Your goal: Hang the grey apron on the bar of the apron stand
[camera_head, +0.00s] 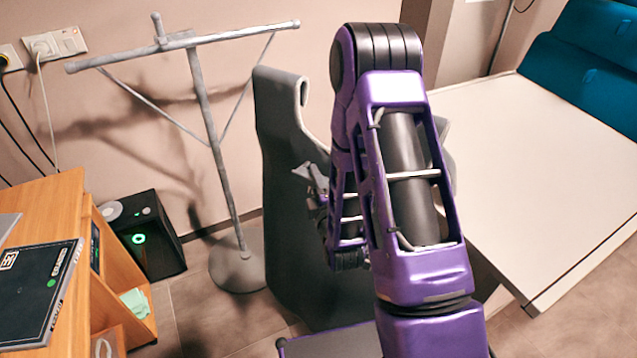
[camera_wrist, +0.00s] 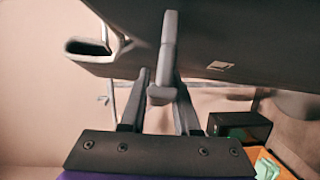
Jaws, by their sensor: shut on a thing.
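The grey apron (camera_head: 285,190) hangs upright, clear of the bar, in the middle of the head view, with a curled, hook-like top edge. My gripper (camera_head: 316,190) is at its right side, partly hidden by my arm. In the wrist view my gripper (camera_wrist: 161,92) is shut on a grey part of the apron (camera_wrist: 225,40), which fills the top of that view. The apron stand (camera_head: 212,130) is left of the apron, with a level bar (camera_head: 240,34) on a pole and a round base. The apron's right part is hidden behind my arm.
A black box (camera_head: 150,238) with a green light stands on the floor left of the stand. A wooden desk (camera_head: 40,205) is at the left. A pale table (camera_head: 550,170) with blue cushions (camera_head: 600,40) is at the right. The wall is close behind the stand.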

